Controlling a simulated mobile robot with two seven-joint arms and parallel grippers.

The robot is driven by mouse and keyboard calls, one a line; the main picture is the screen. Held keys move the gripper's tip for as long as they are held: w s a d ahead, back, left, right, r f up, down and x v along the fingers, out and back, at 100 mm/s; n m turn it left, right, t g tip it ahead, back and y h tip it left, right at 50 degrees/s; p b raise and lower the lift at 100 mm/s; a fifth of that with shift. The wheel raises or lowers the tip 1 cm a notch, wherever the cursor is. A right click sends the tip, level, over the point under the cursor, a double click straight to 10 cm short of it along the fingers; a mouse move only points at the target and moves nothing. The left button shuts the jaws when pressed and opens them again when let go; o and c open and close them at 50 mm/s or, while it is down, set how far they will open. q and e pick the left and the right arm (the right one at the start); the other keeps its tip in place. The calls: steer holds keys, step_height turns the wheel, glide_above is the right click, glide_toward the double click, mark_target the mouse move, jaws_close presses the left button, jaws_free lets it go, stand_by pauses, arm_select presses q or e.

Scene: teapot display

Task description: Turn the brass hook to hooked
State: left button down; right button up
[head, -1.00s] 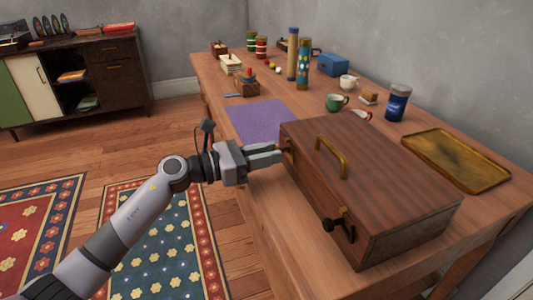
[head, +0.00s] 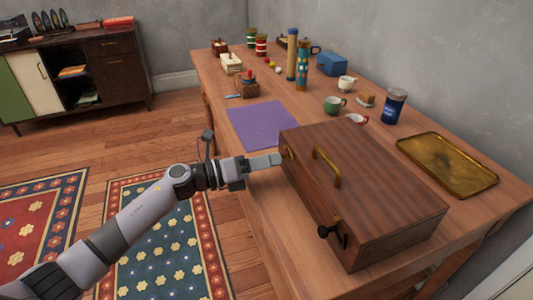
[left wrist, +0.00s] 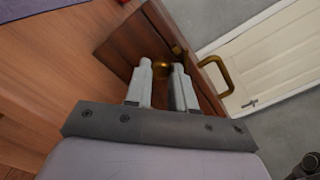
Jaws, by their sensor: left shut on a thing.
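A dark wooden case (head: 370,190) stands on the table, with a brass carrying handle (head: 327,167) on top. The brass hook (head: 288,153) is small and sits at the left end of the case's front side. My left gripper (head: 280,159) reaches it from the left, fingertips at the case. In the left wrist view the brass hook (left wrist: 162,70) shows as a golden piece between the fingertips of my left gripper (left wrist: 164,68), shut on it. The fingers partly hide the hook, so its exact angle cannot be told. My right gripper is not in view.
A brass tray (head: 447,165) lies to the right. A purple mat (head: 262,122), a green cup (head: 333,105) and a blue canister (head: 394,106) stand behind. The table's front strip is clear.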

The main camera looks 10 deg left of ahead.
arm_select(q)
steer(key=n+p, duration=0.1)
steer(key=n, duration=0.1)
steer(key=shift+r+n, duration=0.15)
steer(key=shift+n, duration=0.15)
steer(key=shift+n+p, duration=0.75)
steer(key=shift+n, duration=0.25)
steer(key=c, duration=1)
jaws_free()
steer(key=shift+o, duration=0.2)
steer(key=v, duration=0.7)
steer(key=shift+a, duration=0.1)
